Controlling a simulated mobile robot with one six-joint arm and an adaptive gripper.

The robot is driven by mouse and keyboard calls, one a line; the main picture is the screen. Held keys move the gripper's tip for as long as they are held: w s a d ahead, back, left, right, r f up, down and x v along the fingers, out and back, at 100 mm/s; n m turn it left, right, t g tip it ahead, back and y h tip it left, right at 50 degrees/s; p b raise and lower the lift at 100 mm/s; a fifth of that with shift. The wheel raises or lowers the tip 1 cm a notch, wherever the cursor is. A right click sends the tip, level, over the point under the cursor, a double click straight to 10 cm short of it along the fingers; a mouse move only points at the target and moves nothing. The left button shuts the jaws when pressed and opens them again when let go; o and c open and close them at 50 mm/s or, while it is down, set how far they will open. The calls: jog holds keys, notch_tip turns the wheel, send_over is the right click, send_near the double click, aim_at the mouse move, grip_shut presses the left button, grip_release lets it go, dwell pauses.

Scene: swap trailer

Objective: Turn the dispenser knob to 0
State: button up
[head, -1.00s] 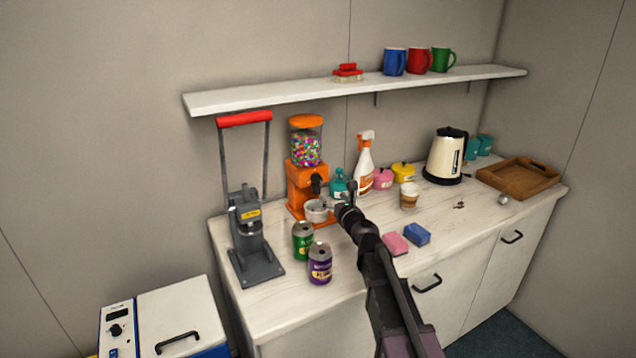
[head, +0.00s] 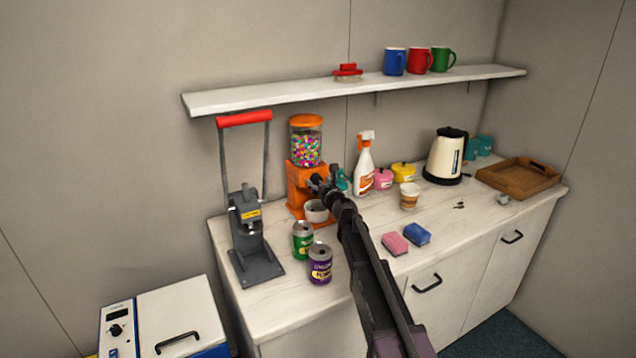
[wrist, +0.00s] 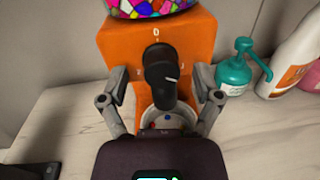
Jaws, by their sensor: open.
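The orange dispenser (head: 298,178) stands on the counter, its clear top full of coloured sweets. My gripper (wrist: 160,82) is open, with one finger on each side of the knob and gaps showing between. In the head view my gripper (head: 322,183) is at the dispenser's front and hides the knob.
A small white bowl (head: 316,212) stands below the knob. A teal pump bottle (wrist: 238,70) and a spray bottle (head: 364,170) are close on the right. A green can (head: 302,240), a purple can (head: 320,264) and a grey press (head: 250,235) stand at the front left.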

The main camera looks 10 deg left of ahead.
jog(key=shift+c, duration=0.2)
jog(key=c, duration=1)
jog(key=shift+a, duration=0.15)
grip_shut()
jog(key=shift+n, duration=0.5)
jog(key=n, duration=0.3)
jog(key=shift+n+b, duration=0.4)
jog(key=shift+n+y, duration=0.4)
jog(key=shift+n, duration=1.7)
